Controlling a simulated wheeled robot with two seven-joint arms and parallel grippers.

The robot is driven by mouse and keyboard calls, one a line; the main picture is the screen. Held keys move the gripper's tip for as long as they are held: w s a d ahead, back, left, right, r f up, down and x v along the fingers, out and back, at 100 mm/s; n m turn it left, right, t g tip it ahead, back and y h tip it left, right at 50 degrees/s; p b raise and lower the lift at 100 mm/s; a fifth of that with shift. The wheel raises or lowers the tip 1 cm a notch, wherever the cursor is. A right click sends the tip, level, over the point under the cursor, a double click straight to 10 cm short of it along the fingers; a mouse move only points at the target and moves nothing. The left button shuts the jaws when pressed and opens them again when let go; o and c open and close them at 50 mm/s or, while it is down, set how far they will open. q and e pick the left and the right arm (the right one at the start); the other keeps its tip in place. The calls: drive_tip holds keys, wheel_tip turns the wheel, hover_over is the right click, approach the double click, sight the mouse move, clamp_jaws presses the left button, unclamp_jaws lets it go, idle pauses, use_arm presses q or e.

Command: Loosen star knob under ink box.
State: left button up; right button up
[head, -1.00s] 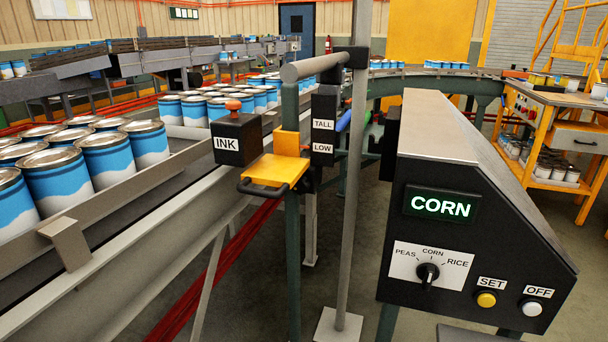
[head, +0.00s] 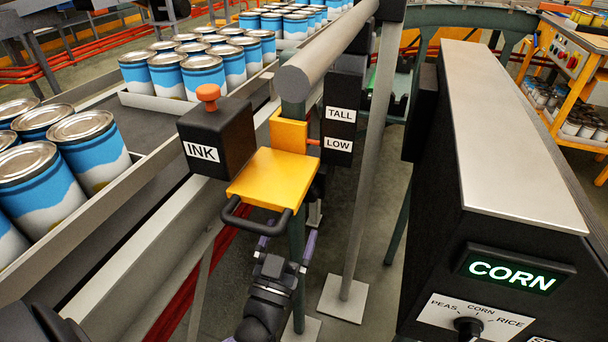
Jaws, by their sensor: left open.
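The black ink box (head: 215,139), labelled INK and with an orange knob (head: 208,95) on top, sits at the left end of a yellow bracket (head: 275,178). A black loop handle (head: 243,224) hangs from the bracket's front edge. No star knob shows; the space under the box and bracket is hidden from above. My left gripper (head: 286,242) is below the bracket, near the handle and the green post. Its fingers are apart with nothing seen between them; the bracket and handle partly cover the tips. My right gripper is out of view.
A conveyor (head: 150,150) with blue cans runs along the left. A TALL/LOW scale (head: 340,118) and a grey pole (head: 370,160) stand right of the bracket. A black control cabinet (head: 520,210) reading CORN fills the right side.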

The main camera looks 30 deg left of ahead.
use_arm(q)
drive_tip(key=b+x, duration=0.1)
drive_tip(key=x, duration=0.7)
drive_tip(key=shift+w, duration=0.2)
drive_tip(key=shift+d, duration=0.1)
